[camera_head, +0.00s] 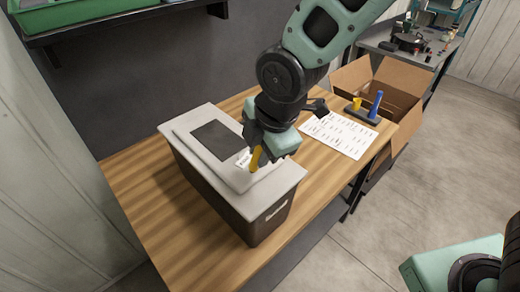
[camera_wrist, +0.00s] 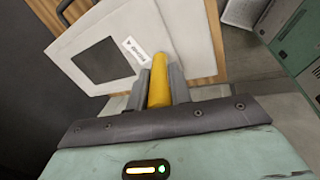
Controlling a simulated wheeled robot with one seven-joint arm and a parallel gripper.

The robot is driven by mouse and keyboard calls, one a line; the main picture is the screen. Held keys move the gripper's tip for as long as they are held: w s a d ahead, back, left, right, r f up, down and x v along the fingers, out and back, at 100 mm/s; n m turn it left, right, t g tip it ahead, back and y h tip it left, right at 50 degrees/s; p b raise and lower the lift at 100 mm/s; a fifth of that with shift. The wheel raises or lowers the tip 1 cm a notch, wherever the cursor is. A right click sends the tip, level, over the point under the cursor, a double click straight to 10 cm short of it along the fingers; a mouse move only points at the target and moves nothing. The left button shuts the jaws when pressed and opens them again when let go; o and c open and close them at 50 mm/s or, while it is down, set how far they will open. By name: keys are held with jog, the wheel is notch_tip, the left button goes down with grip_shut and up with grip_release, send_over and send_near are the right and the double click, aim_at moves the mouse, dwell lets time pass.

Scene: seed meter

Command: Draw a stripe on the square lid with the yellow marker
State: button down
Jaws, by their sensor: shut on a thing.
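My gripper (camera_head: 261,152) is over the front right part of the square lid and is shut on the yellow marker (camera_head: 256,159). In the wrist view the marker (camera_wrist: 158,82) stands between the two fingers (camera_wrist: 160,88) and points toward the lid (camera_wrist: 185,35). The light grey lid (camera_head: 265,194) covers a dark bin (camera_head: 250,231) on the table. A dark square patch and a small white label (camera_head: 243,160) lie on its raised top. The marker's tip is close to the lid; I cannot tell whether it touches. I see no yellow stripe on the lid.
The wooden table (camera_head: 160,230) holds a printed white sheet (camera_head: 340,134) and a dark holder (camera_head: 362,114) with a blue marker (camera_head: 375,104) and a yellow piece (camera_head: 356,104). An open cardboard box (camera_head: 410,78) stands beyond the table's right end. A shelf overhangs at the back left.

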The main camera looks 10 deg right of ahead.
jog(key=shift+w+d, duration=0.2)
jog(key=shift+d, duration=0.15)
dwell(0.3)
jog(key=shift+w+d+f, duration=0.1)
jog(key=shift+d, duration=0.1)
jog(key=shift+w+d+p, duration=0.75)
jog(key=shift+d+p, duration=0.2)
jog(key=shift+d, duration=0.1)
dwell(1.8)
notch_tip(320, 180, up, 6)
jog(key=p, duration=0.5)
jog(key=shift+w+a+p, duration=0.1)
jog(key=shift+p, duration=0.2)
dwell(0.8)
